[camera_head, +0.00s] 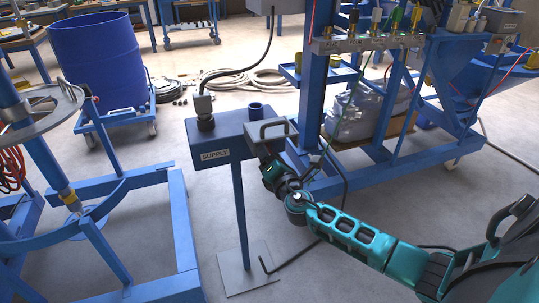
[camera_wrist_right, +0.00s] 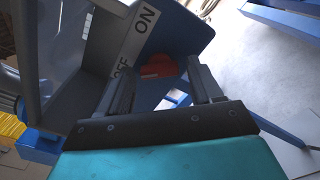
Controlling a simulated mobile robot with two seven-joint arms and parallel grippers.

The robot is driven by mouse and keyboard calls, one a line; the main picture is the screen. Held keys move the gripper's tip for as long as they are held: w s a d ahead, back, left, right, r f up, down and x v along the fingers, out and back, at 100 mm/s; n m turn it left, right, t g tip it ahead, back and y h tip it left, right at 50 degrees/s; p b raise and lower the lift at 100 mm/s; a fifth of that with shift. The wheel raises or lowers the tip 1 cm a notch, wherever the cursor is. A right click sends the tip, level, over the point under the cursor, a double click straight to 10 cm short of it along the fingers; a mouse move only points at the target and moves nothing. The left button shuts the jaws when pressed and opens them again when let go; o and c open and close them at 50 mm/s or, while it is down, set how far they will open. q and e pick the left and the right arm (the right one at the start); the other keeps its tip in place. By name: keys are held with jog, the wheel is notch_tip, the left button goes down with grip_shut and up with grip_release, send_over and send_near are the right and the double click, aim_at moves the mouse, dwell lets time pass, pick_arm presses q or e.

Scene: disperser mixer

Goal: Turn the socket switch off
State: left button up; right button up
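The blue supply box (camera_head: 222,142), labelled SUPPLY, stands on a post with a square base plate. In the right wrist view, a red switch (camera_wrist_right: 158,66) is on a blue face of the box beside a white label strip (camera_wrist_right: 134,42) reading ON and OFF. My right gripper (camera_head: 268,152) is at the box's right side. In the wrist view the fingers (camera_wrist_right: 160,84) are apart, with the red switch in the gap ahead of them. I cannot tell whether they touch it. My left gripper is not in view.
A blue frame (camera_head: 180,215) stands at left and a blue rack (camera_head: 312,80) at right. A blue barrel (camera_head: 98,62) and coiled hoses (camera_head: 243,80) are behind.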

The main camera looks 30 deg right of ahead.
jog(key=shift+o, duration=0.5)
jog(key=v, duration=1.3)
jog(key=shift+d, duration=0.15)
